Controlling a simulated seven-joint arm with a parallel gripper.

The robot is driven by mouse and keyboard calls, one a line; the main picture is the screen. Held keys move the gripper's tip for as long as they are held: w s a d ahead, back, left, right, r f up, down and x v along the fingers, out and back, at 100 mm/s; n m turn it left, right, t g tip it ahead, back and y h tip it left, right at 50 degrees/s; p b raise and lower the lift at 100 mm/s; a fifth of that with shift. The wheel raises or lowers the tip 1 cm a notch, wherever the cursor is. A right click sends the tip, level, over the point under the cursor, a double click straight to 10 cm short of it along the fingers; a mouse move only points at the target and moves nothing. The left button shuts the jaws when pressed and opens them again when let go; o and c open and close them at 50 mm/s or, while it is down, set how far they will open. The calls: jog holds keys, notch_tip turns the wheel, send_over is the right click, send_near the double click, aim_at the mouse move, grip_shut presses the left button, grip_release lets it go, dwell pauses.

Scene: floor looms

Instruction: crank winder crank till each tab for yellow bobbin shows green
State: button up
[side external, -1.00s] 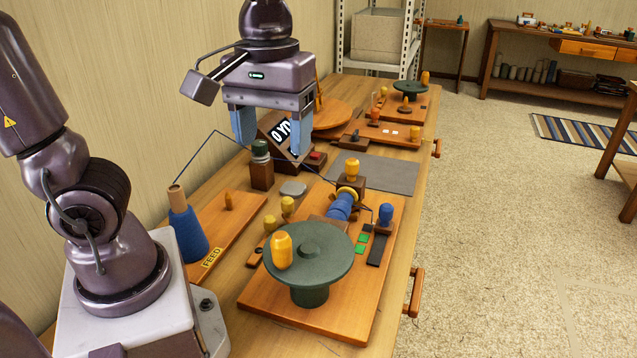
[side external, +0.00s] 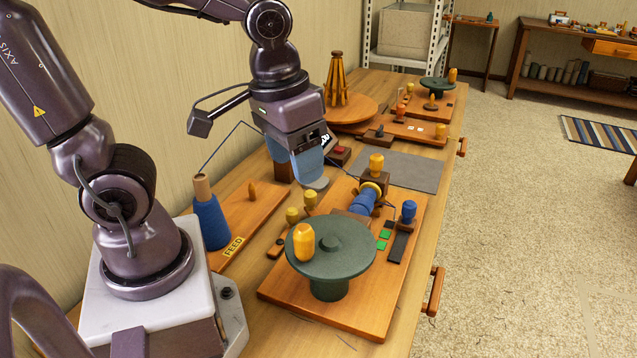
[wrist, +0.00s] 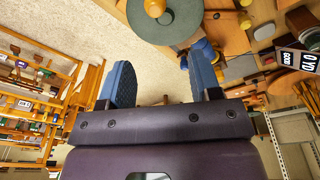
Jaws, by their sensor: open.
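The winder crank is a dark green disc (side external: 345,262) on a wooden board, with an upright orange knob (side external: 303,242) on its left side in the side view. In the wrist view the disc (wrist: 180,22) and knob (wrist: 154,7) are at the top edge. Behind it, a bobbin wound with blue yarn (side external: 363,202) has a yellow flange (side external: 371,189). Beside it are two green tabs (side external: 385,234) (side external: 380,245) and a dark one (side external: 391,224). My gripper (side external: 299,168) is open and empty, above and behind the crank; its blue fingers (wrist: 160,85) are apart, not touching the knob.
A blue yarn cone (side external: 211,222) stands on the FEED board (side external: 252,215) at left, its strand running past my gripper. A blue knob (side external: 408,212) stands by a black strip (side external: 399,246). Yellow pegs (side external: 310,200) stand behind the disc.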

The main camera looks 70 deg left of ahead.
aim_at(304, 244)
jog(key=shift+w+d+f+n+g, duration=0.15)
jog(key=shift+f+n+g, duration=0.2)
jog(key=shift+f+n, duration=0.2)
jog(key=shift+w+d+f+n+g, duration=0.15)
jog(key=shift+f+n+g, duration=0.25)
jog(key=shift+n, duration=0.25)
jog(key=shift+d+f+n, duration=0.1)
jog(key=shift+f+n, duration=0.1)
jog(key=shift+n, duration=1.8)
notch_tip(304, 244, down, 13)
jog(key=shift+r, duration=0.1)
jog(key=shift+c, duration=0.5)
jog(key=c, duration=0.9)
jog(key=o, duration=1.1)
jog(key=shift+o, duration=0.2)
